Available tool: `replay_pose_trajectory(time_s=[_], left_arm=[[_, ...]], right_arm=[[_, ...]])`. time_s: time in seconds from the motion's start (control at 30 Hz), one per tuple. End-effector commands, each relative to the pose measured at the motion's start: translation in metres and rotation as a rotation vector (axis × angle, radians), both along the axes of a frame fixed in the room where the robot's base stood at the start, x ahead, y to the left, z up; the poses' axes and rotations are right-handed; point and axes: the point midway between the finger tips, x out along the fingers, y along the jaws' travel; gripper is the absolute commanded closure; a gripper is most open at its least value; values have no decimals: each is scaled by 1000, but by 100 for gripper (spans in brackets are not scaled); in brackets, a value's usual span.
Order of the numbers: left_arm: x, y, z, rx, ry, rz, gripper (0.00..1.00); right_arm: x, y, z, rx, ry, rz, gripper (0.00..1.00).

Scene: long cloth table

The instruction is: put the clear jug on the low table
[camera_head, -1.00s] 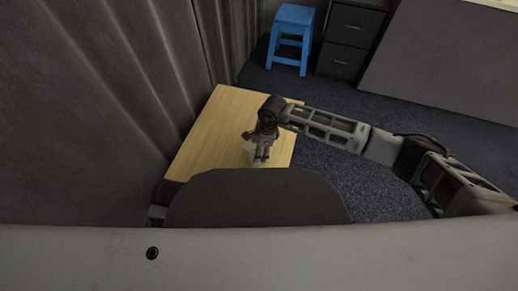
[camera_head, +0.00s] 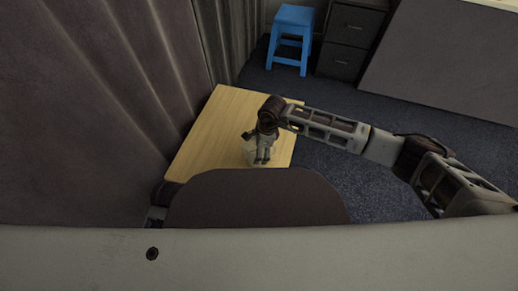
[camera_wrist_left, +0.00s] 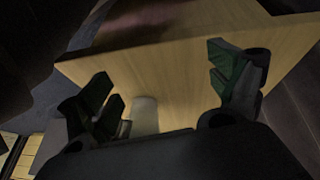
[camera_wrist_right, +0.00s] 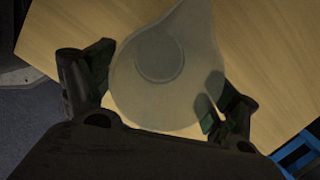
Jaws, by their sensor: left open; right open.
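The low table (camera_head: 220,125) has a pale wooden top. The clear jug (camera_head: 250,156) stands on it near its right part, partly hidden behind my right gripper (camera_head: 262,160). In the right wrist view the jug (camera_wrist_right: 165,75) is seen from above, with its base over the wood, between the spread fingers of my right gripper (camera_wrist_right: 155,100). The fingers are open; whether one touches the jug's side I cannot tell. My left gripper (camera_wrist_left: 165,95) is open and empty in its wrist view, facing the wooden top (camera_wrist_left: 165,65). A pale upright shape (camera_wrist_left: 145,115) shows between its fingers, unclear.
A blue stool (camera_head: 291,40) and a dark drawer cabinet (camera_head: 350,38) stand at the back. Grey curtains (camera_head: 100,100) hang close along the table's left side. Dark blue carpet (camera_head: 335,180) is open to the right of the table.

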Motion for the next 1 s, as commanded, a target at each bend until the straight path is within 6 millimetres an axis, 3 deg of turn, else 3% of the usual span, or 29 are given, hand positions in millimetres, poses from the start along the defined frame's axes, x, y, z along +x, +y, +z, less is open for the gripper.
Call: replay_pose_trajectory(time_s=[0.27, 0.57, 0.8, 1.0], left_arm=[[-2, 4, 12, 20, 19, -2, 9], [-4, 12, 43, 59, 43, -7, 9], [-4, 14, 36, 73, 68, -5, 9], [-4, 15, 28, 77, 80, -3, 9]], right_arm=[[1, -3, 20, -1, -2, 0, 13], [2, -11, 63, 0, -2, 1, 13], [2, -18, 96, 0, -2, 1, 13], [2, -22, 114, -1, -1, 0, 13]])
